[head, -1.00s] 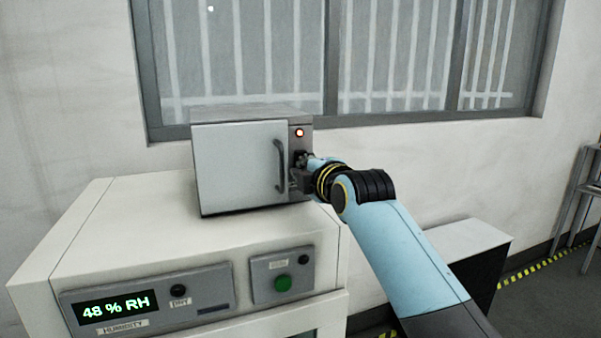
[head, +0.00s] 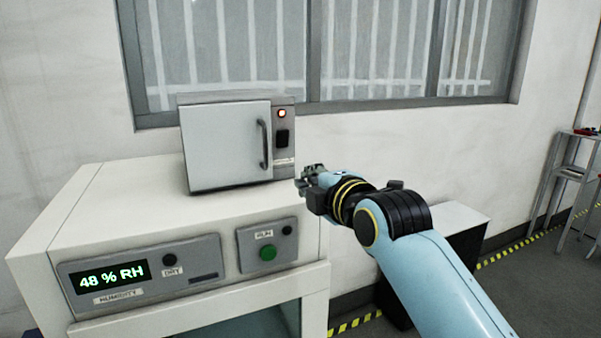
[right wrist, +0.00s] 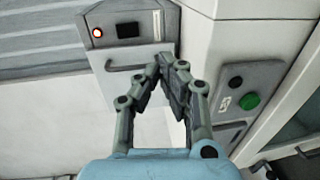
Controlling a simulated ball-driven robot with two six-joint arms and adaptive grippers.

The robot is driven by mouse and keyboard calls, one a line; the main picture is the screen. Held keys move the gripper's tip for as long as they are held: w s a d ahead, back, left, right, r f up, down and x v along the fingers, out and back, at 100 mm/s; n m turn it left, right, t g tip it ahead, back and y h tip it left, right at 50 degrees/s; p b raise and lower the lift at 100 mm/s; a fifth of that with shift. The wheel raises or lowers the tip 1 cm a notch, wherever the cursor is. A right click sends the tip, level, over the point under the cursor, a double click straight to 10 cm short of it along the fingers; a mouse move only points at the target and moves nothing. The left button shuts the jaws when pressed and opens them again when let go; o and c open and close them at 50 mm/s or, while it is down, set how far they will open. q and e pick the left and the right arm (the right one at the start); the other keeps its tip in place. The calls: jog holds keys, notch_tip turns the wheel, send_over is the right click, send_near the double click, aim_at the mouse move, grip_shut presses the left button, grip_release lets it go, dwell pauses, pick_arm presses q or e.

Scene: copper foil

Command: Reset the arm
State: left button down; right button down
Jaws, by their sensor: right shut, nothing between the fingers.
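My right gripper (head: 303,181) is shut and empty in the head view, just right of a grey box-shaped oven (head: 226,143) and apart from it. In the right wrist view the right gripper (right wrist: 166,66) has its fingertips together. The oven has a closed door with a dark handle, a lit red-orange lamp (head: 282,113) and a dark switch (head: 282,138) on its right panel. The lamp also shows in the right wrist view (right wrist: 97,32). My left gripper is not in view.
The oven stands on a white cabinet (head: 110,200) with a humidity display reading 48 % RH (head: 113,277) and a green button (head: 267,253). A white-topped block (head: 462,216) stands at the right by the wall. A metal rack (head: 570,175) is at the far right.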

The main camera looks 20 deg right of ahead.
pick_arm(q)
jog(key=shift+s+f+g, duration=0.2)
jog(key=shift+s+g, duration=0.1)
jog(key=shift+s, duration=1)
pick_arm(e)
jog(key=shift+s+f, duration=0.1)
jog(key=shift+s, duration=0.4)
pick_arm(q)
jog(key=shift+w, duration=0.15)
pick_arm(e)
jog(key=shift+f, duration=0.1)
